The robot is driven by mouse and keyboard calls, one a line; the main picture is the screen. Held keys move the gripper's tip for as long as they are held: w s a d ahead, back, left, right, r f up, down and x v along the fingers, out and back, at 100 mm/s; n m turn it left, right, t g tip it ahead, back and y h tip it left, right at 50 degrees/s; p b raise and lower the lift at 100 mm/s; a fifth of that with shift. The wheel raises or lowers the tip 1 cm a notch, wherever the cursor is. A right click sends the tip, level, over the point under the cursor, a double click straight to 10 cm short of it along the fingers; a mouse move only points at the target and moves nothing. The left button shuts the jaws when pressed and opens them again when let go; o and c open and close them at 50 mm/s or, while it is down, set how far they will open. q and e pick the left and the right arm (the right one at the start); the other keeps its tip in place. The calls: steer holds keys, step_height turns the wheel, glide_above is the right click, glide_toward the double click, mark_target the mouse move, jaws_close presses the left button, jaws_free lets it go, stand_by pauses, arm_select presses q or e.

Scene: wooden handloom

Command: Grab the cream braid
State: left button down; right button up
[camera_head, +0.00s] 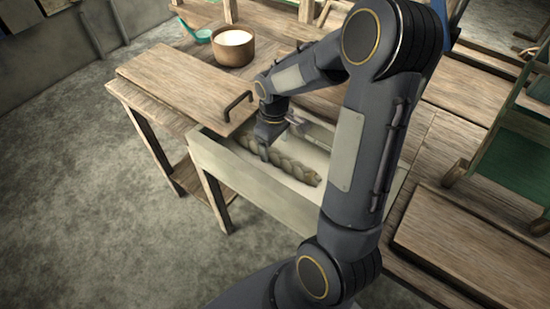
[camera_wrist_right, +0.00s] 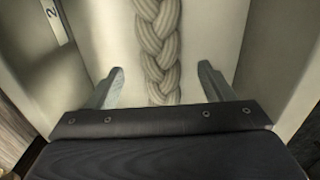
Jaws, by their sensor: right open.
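The cream braid (camera_head: 285,165) lies lengthwise in an open pale drawer or box (camera_head: 243,178) at the table's front edge. In the head view my right gripper (camera_head: 264,155) is down in the box over the braid's left end, and my arm hides part of the box. In the right wrist view the braid (camera_wrist_right: 159,45) runs from the top edge down between the two spread fingers of the right gripper (camera_wrist_right: 160,85). The fingers are apart, with clear gaps on both sides of the braid. The left gripper is not in view.
A wooden lid or board with a dark handle (camera_head: 239,106) lies left of the box. A green-and-wood frame (camera_head: 510,145) stands at right. The box walls lie close around my gripper.

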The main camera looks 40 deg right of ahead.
mark_target(275, 153)
step_height(275, 153, down, 4)
steer(key=shift+s+f, duration=0.1)
steer(key=c, duration=1.4)
steer(key=shift+r, duration=0.2)
steer(key=shift+r, duration=0.2)
steer(key=s, duration=0.2)
steer(key=s+d, duration=0.1)
steer(key=s, duration=0.2)
steer(key=s+d, duration=0.1)
steer(key=s, duration=0.1)
steer(key=shift+s+d+r+b, duration=0.1)
steer(key=shift+s+r+b, duration=0.05)
steer(key=shift+r+b, duration=0.2)
step_height(275, 153, up, 14)
steer(key=p, duration=0.2)
steer(key=shift+s+f, duration=0.15)
